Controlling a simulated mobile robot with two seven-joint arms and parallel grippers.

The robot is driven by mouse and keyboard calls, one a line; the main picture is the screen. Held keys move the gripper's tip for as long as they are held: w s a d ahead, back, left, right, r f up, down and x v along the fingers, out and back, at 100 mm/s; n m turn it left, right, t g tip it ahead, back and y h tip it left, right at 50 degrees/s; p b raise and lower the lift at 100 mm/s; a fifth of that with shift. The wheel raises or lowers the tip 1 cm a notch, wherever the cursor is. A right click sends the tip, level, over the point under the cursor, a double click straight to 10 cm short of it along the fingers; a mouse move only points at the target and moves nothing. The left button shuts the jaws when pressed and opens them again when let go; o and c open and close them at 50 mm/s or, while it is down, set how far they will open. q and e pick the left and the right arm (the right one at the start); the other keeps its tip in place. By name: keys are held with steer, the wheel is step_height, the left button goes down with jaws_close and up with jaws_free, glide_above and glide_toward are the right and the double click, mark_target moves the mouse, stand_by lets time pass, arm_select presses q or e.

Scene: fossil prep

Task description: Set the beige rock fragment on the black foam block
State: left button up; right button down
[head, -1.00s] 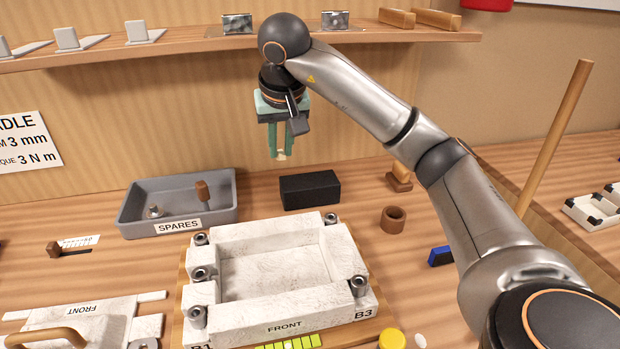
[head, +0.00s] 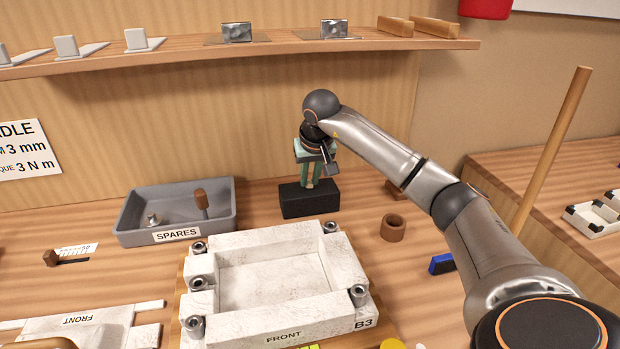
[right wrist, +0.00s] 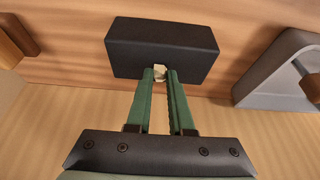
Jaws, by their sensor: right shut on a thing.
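The black foam block (head: 309,203) lies on the wooden bench behind the white mould box; it also shows at the top of the right wrist view (right wrist: 180,48). My right gripper (head: 311,186) points down at the block in the head view. In the right wrist view its green fingers (right wrist: 160,75) are shut on the small beige rock fragment (right wrist: 159,71), which shows between the fingertips against the block. I cannot tell whether the fragment touches the block's top. In the head view the fingers hide the fragment. My left gripper is out of view.
A grey SPARES tray (head: 132,232) stands left of the block. The white mould box (head: 335,255) with metal bushings is in front. A brown ring (head: 393,228) and a blue item (head: 442,263) lie to the right. A shelf (head: 290,47) runs above.

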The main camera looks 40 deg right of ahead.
steer(key=shift+f, duration=0.1)
steer(key=c, duration=1.3)
jaws_free()
steer(key=shift+f, duration=0.1)
steer(key=o, duration=0.5)
steer(key=v, duration=1.2)
steer(key=shift+p, duration=0.4)
steer(key=shift+s+a, duration=0.1)
